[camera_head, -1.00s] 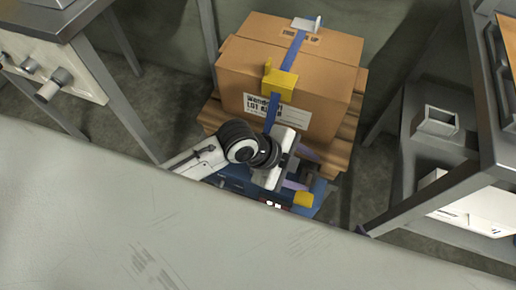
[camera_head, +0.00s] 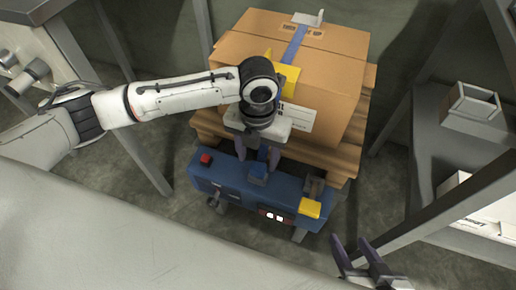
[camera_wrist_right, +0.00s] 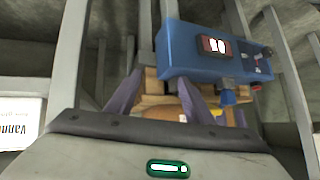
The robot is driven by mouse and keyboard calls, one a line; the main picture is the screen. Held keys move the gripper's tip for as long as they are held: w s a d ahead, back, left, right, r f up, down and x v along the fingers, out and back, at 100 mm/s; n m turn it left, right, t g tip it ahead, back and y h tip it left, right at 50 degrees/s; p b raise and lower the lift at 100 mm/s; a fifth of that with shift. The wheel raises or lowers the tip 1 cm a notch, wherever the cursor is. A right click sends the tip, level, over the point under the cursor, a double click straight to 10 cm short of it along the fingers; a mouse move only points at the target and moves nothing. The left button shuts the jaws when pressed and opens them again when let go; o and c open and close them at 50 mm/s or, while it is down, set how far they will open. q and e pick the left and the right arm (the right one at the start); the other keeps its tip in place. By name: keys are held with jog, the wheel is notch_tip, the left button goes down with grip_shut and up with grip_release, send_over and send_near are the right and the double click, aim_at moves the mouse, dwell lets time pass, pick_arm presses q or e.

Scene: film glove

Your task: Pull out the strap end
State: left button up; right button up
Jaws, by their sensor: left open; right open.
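A cardboard box (camera_head: 325,88) stands on a wooden pallet (camera_head: 345,160) with a blue strap (camera_head: 297,42) over its top. The strap's lower run is hidden behind my left gripper. A blue machine (camera_head: 225,180) stands in front of the pallet; a small blue piece (camera_head: 258,172) sits on its top, possibly the strap end, but I cannot tell. My left gripper (camera_head: 259,157) is open and points down, its fingers either side of that piece's upper part. My right gripper (camera_head: 356,256) is open and empty, right of the machine; its fingers also show in the right wrist view (camera_wrist_right: 160,105).
The machine has a red button (camera_head: 206,159), a yellow block (camera_head: 310,208) and a lit display, also seen in the right wrist view (camera_wrist_right: 214,45). A yellow corner guard (camera_head: 290,78) sits on the box. Grey benches flank both sides; a pale surface (camera_head: 120,240) fills the front.

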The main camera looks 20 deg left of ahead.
aim_at(258, 166)
pick_arm(q)
notch_tip(258, 166, down, 5)
jog(key=shift+f+b, duration=0.1)
jog(key=shift+b, duration=0.6)
pick_arm(e)
jog(key=shift+w+a+f+n+g, duration=0.3)
jog(key=shift+w+a+f+g, duration=0.1)
jog(key=shift+a+f, duration=0.25)
jog(key=shift+d, duration=0.1)
pick_arm(q)
jog(key=c, duration=1.2)
jog(key=shift+o, duration=0.2)
jog(key=shift+r+p, duration=0.5)
jog(key=shift+p, duration=0.4)
pick_arm(e)
jog(key=shift+r, duration=0.8)
pick_arm(q)
jog(key=shift+r+p, duration=2.3)
jog(key=shift+p, duration=0.5)
pick_arm(e)
jog(key=shift+r, duration=2.8)
